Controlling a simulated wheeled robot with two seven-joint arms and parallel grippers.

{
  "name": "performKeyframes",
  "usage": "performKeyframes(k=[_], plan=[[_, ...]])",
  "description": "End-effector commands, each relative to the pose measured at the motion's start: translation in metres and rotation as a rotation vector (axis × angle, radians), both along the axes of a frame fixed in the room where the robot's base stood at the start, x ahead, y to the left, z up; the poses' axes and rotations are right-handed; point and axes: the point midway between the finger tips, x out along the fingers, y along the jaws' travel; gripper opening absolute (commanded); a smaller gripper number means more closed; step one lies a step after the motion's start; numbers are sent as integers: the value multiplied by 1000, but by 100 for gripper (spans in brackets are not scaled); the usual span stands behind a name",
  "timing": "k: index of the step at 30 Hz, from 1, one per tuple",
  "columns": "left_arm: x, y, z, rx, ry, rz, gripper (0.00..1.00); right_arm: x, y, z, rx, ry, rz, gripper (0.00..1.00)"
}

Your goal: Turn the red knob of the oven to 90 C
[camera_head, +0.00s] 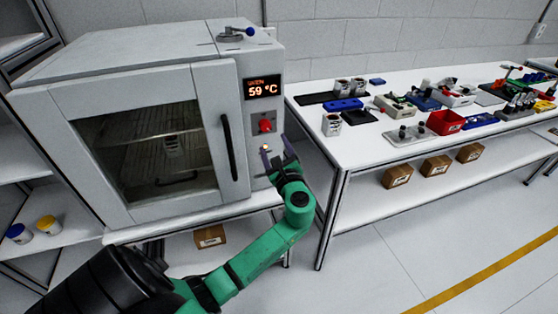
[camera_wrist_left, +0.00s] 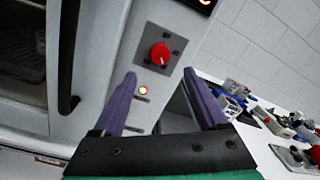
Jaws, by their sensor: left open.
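The white oven (camera_head: 130,60) stands on a bench at the left with its glass door closed. Its display (camera_head: 263,88) reads 59 °C. The red knob (camera_head: 265,126) sits on a grey plate below the display, and a small lit lamp is below the knob. The knob also shows in the left wrist view (camera_wrist_left: 160,54), beyond the fingertips. My left gripper (camera_head: 277,152) is open and empty, just below the knob and apart from it. Its two purple fingers (camera_wrist_left: 160,82) point up toward the panel. My right gripper is not in view.
The oven's dark vertical door handle (camera_head: 228,148) is left of the gripper. A white table (camera_head: 370,146) at the right carries trays, a red bin (camera_head: 446,122) and small parts. Cardboard boxes (camera_head: 436,166) lie on its lower shelf.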

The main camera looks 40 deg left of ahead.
Motion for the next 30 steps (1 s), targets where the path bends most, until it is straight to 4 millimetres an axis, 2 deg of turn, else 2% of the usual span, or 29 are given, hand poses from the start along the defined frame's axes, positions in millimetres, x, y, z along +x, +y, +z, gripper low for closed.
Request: performKeyframes(k=[3, 8, 25, 26, 28, 29, 30], plan=[[-19, -25, -4, -3, -1, -1, 75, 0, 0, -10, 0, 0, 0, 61], [-32, -43, -3, -1, -1, 0, 75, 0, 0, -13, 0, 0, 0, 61], [-33, -45, -4, -3, 3, -2, 75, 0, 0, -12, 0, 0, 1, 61], [-32, -45, -9, -13, 8, -8, 75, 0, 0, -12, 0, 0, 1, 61], [-26, -45, -34, -66, 35, -33, 75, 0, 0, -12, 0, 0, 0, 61], [-23, -45, -52, -103, 52, -50, 75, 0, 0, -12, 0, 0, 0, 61], [-20, -45, -81, -169, 78, -71, 75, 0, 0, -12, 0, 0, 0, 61]])
